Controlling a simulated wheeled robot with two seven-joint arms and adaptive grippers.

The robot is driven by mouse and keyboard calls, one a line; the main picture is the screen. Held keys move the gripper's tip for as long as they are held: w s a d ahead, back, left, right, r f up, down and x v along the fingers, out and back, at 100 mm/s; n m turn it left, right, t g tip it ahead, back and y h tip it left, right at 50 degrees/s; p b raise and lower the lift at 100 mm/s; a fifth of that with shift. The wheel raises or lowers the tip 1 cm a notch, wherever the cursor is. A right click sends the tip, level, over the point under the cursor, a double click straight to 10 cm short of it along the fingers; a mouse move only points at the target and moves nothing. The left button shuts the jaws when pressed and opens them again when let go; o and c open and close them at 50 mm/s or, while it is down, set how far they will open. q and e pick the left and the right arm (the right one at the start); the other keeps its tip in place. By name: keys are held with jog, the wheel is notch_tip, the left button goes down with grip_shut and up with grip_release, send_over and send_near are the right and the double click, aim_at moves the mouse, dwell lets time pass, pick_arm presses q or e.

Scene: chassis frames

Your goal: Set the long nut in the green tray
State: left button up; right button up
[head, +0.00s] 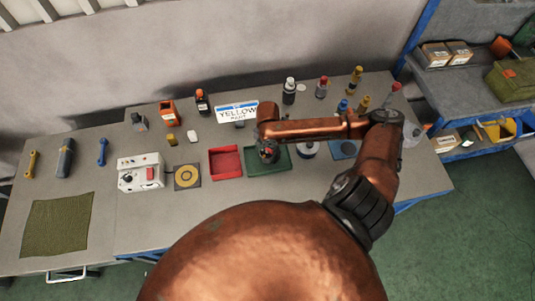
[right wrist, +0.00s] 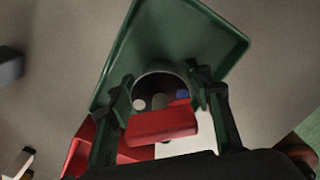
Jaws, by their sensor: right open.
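The green tray (head: 284,165) lies on the bench, right of the red tray. It also fills the upper middle of the right wrist view (right wrist: 190,30). My right gripper (head: 268,155) is over the green tray's left part. In the right wrist view its two fingers (right wrist: 165,98) stand apart, in front of the tray. A dark rounded shape and a red block show between them; I cannot tell what these are. I cannot make out the long nut with certainty in either view. My left gripper is out of view.
The red tray (head: 226,162) stands close to the green tray's left. A white control box (head: 140,172) and a yellow ring on a dark plate (head: 187,177) are farther left. Several bottles stand along the back. A spool (head: 308,150) and blue mat (head: 344,150) are right.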

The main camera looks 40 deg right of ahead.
notch_tip(320, 180, up, 12)
jog(key=shift+f+p, duration=0.1)
jog(key=shift+p, duration=0.25)
dwell(0.5)
